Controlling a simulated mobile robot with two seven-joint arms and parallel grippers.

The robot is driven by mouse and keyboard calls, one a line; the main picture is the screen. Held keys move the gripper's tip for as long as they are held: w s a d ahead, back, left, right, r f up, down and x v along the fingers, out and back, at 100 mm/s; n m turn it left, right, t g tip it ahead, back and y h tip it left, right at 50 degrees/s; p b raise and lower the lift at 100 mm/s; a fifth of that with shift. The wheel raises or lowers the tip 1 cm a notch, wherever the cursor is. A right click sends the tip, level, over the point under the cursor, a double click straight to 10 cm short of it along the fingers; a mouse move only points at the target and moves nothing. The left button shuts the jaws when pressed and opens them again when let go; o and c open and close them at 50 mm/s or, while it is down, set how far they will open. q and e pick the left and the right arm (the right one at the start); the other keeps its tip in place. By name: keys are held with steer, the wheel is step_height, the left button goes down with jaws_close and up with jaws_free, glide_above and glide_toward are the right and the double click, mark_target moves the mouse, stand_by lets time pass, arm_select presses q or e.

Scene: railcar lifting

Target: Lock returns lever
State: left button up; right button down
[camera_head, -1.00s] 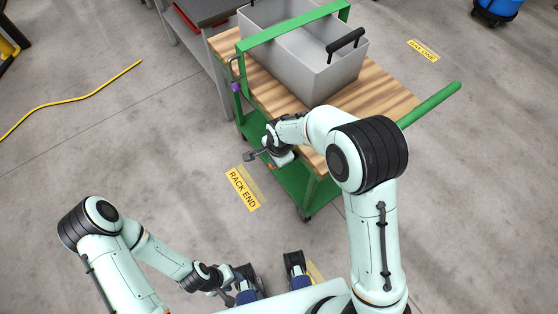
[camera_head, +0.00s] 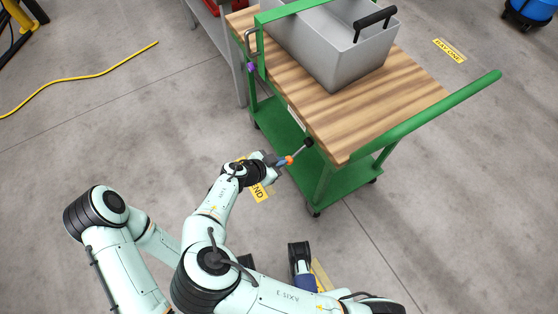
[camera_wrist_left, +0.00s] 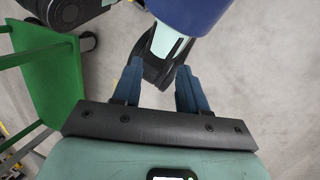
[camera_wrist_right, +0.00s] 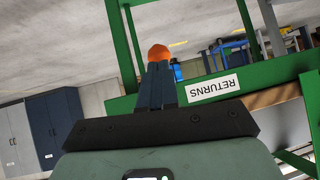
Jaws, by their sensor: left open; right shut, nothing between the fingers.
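The returns lever (camera_head: 299,151) is a grey rod with an orange end, running from a black pivot on the near side of the green cart (camera_head: 403,129). My right gripper (camera_head: 283,161) is shut with nothing between its fingers. Its fingertips are at the orange end; I cannot tell whether they touch it. In the right wrist view the orange end (camera_wrist_right: 158,52) shows just beyond the shut fingertips (camera_wrist_right: 156,65), left of the RETURNS label (camera_wrist_right: 213,88). My left gripper (camera_wrist_left: 160,85) is open and empty in the left wrist view; my right arm hides it in the head view.
A grey tote (camera_head: 335,50) with black handles stands on the cart's wooden top (camera_head: 400,92). A purple-gripped hook (camera_head: 251,67) hangs at the cart's far left corner. A yellow cable (camera_head: 85,75) lies on the floor at left. The floor right of the cart is open.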

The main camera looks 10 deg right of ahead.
arm_select(q)
steer(key=shift+w+a+f+t+b, duration=0.3)
steer(key=shift+w+f+b, duration=0.4)
steer(key=shift+w+f, duration=0.15)
arm_select(e)
steer(key=shift+d+f, duration=0.2)
steer(key=shift+f, duration=0.75)
arm_select(q)
steer(key=shift+f, duration=0.1)
steer(key=shift+s, duration=0.15)
